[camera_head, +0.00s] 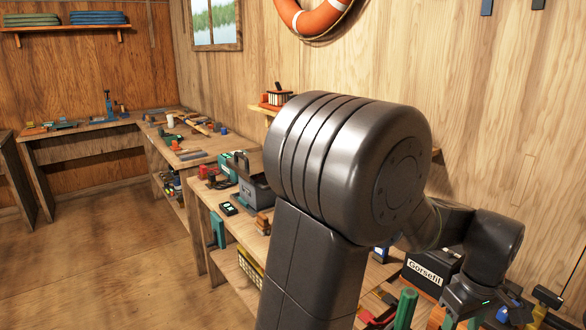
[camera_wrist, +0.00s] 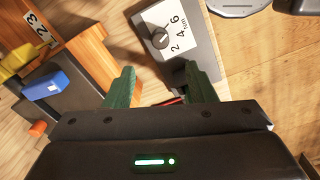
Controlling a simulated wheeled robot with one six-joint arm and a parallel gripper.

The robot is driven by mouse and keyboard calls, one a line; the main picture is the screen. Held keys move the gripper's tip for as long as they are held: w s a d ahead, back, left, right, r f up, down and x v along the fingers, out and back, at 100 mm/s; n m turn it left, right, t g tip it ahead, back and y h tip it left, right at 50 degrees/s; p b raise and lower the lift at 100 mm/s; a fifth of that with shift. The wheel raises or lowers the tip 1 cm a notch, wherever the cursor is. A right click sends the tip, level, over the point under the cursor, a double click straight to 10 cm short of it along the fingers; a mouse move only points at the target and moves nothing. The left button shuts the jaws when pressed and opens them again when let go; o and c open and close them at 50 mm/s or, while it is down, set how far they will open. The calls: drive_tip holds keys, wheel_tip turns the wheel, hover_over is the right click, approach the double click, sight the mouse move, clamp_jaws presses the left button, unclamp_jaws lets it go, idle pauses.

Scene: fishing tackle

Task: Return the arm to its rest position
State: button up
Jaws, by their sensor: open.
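My arm fills the middle and right of the head view, with its large dark rounded joint in front of the bench. The arm bends down at the right over the near bench. My gripper (camera_wrist: 162,88) shows in the wrist view with two green fingers spread well apart. Nothing is held between them. Beyond the fingers is a grey box with a dial (camera_wrist: 172,40) marked 2, 4, 6; the right finger overlaps its lower part in the picture. I cannot tell whether they touch.
A wooden stand (camera_wrist: 85,55) with blue and yellow pieces is at the left of the wrist view. In the head view, a black box labelled Gorsefil (camera_head: 425,272) stands close to my wrist. A grey toolbox (camera_head: 255,188) sits farther along the bench. The floor (camera_head: 120,265) at left is clear.

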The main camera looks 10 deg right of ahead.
wheel_tip(320, 180, down, 13)
drive_tip(key=shift+f, duration=0.1)
drive_tip(key=shift+m, duration=0.5)
drive_tip(key=m, duration=0.4)
drive_tip(key=shift+r, duration=0.2)
drive_tip(key=m+p, duration=0.1)
drive_tip(key=m, duration=0.3)
drive_tip(key=shift+m, duration=0.3)
drive_tip(key=m+p, duration=0.1)
drive_tip(key=m, duration=0.3)
drive_tip(key=shift+m+p, duration=0.3)
drive_tip(key=shift+p, duration=0.05)
drive_tip(key=shift+m+p, duration=0.6)
drive_tip(key=shift+m, duration=1.3)
